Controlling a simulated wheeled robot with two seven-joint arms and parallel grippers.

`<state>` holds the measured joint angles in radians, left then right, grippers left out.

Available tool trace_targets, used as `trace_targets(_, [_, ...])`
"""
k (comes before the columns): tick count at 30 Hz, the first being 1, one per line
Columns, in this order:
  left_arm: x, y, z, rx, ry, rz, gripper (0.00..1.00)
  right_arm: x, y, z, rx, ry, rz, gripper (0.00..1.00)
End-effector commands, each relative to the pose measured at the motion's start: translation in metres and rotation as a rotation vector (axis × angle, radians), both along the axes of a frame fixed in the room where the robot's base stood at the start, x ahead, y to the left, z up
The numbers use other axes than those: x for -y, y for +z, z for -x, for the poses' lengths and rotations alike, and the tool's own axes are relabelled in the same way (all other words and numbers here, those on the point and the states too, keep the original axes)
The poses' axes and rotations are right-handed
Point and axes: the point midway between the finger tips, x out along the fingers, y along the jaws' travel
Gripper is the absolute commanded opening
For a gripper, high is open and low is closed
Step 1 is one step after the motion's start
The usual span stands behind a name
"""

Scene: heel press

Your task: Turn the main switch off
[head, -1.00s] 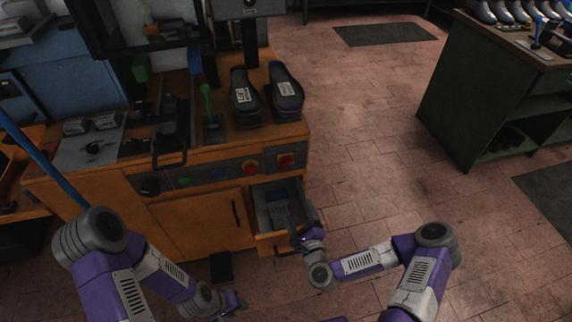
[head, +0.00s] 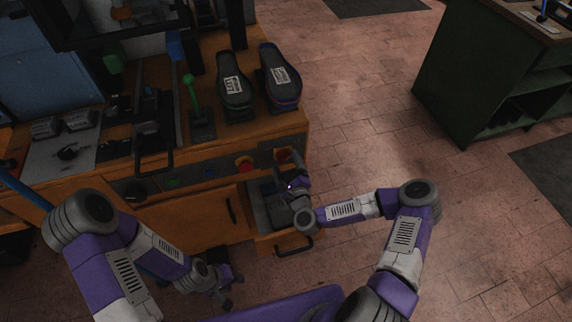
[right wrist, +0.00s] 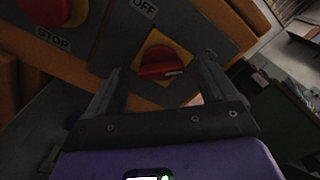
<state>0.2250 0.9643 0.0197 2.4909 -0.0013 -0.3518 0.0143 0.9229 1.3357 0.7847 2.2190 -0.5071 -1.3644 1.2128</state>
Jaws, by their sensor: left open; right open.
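The main switch (right wrist: 160,68) is a red rotary knob on a yellow plate, under an OFF label (right wrist: 145,8) in the right wrist view. Its handle looks roughly level. In the head view the switch (head: 282,155) sits at the right end of the orange machine's front panel. My right gripper (right wrist: 155,75) is open, its two fingers on either side of the knob; I cannot tell whether they touch it. In the head view my right gripper (head: 292,172) is close to the panel and partly covers the switch. My left gripper (head: 226,290) is open and empty, low in front of the cabinet.
A red STOP button (right wrist: 45,10) is left of the switch. An open drawer (head: 262,212) lies below my right gripper. Two black soles (head: 236,85) and a green lever (head: 193,95) stand on the machine top.

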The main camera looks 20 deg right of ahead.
Motion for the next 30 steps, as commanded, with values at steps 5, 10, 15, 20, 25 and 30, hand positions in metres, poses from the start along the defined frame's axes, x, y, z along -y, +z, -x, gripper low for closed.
trace_targets(5, [0.0,-0.0012,-0.0001,0.0,0.0,0.0,0.43,0.0002,0.0001,-0.0058,-0.001,-0.001,0.0,0.85])
trace_targets(10, [0.0001,-0.0009,-0.0002,0.0,0.0,0.0,0.43,0.0,0.0002,-0.0056,-0.001,-0.001,-0.001,0.85])
trace_targets(15, [0.0001,-0.0009,-0.0002,0.0,0.0,0.0,0.43,0.0,0.0001,-0.0054,-0.001,-0.001,-0.001,0.59])
trace_targets(20, [0.0001,-0.0009,-0.0002,0.0,0.0,0.0,0.43,0.0,0.0001,-0.0053,-0.001,-0.001,-0.001,0.35])
trace_targets(25, [0.0001,-0.0008,-0.0002,0.0,0.0,0.0,0.43,-0.0001,0.0002,-0.0052,-0.001,-0.001,0.004,0.29])
trace_targets(30, [0.0001,0.0003,-0.0001,0.0,0.0,0.0,0.43,-0.0005,0.0005,-0.0053,0.001,0.0,0.038,0.29])
